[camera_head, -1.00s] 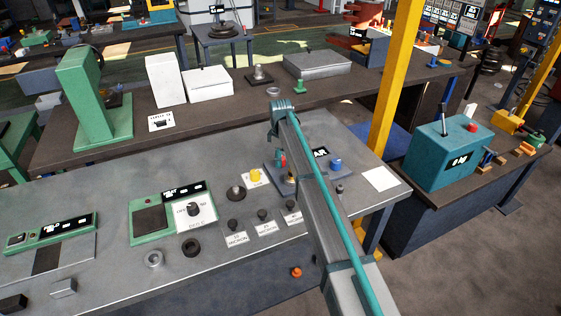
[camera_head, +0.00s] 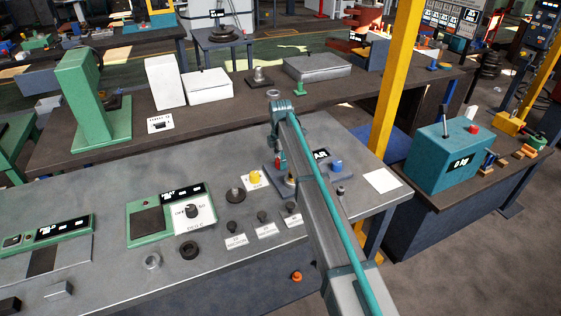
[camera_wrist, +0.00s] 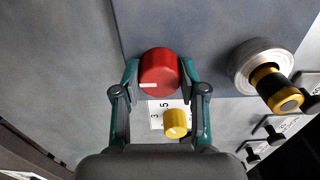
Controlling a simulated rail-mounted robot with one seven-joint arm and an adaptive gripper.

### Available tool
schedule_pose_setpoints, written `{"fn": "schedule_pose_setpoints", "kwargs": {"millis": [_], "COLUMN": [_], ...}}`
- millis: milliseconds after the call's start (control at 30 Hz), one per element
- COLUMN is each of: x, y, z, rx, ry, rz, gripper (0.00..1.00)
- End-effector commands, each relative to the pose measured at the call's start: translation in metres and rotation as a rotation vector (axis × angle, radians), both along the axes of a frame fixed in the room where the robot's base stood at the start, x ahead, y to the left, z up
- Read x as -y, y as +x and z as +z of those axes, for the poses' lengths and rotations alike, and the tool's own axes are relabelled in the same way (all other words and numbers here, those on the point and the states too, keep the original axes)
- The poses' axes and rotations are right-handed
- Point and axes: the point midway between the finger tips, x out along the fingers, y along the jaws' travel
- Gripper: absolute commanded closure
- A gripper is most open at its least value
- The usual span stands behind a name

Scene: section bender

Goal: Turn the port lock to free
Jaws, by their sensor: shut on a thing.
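In the wrist view a red round knob (camera_wrist: 159,72) with a short white mark on its lower left sits between the two teal fingers of my gripper (camera_wrist: 160,72). The fingers are shut on its sides. In the head view the red knob (camera_head: 279,161) shows as a small patch below my wrist, mostly covered by my arm. No lettering that names the port lock is readable, so I cannot tell its marked positions.
A yellow knob (camera_wrist: 176,123) on a numbered white plate is close below the red knob. A black and yellow plunger (camera_wrist: 275,88) stands on a pale round base to the right. A blue knob (camera_head: 336,165) is right of my arm.

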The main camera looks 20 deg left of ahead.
Motion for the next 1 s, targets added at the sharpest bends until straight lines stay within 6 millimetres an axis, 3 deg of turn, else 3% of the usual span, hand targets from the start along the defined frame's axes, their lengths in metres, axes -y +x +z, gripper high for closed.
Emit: {"fn": "schedule_pose_setpoints", "kwargs": {"millis": [500,533,633,667,1000], "x": [-0.0008,-0.0008,-0.0007,-0.0007,-0.0003], "y": [0.0006,0.0006,0.0004,0.0004,0.0001], "z": [0.0011,0.0011,0.0009,0.0009,0.0018], "rx": [0.001,0.001,0.001,0.001,0.001], "ry": [0.001,0.001,0.001,0.001,0.001], "rz": [0.02,0.02,0.019,0.019,0.018], "gripper": [0.93,0.53,0.37,0.33,0.33]}}
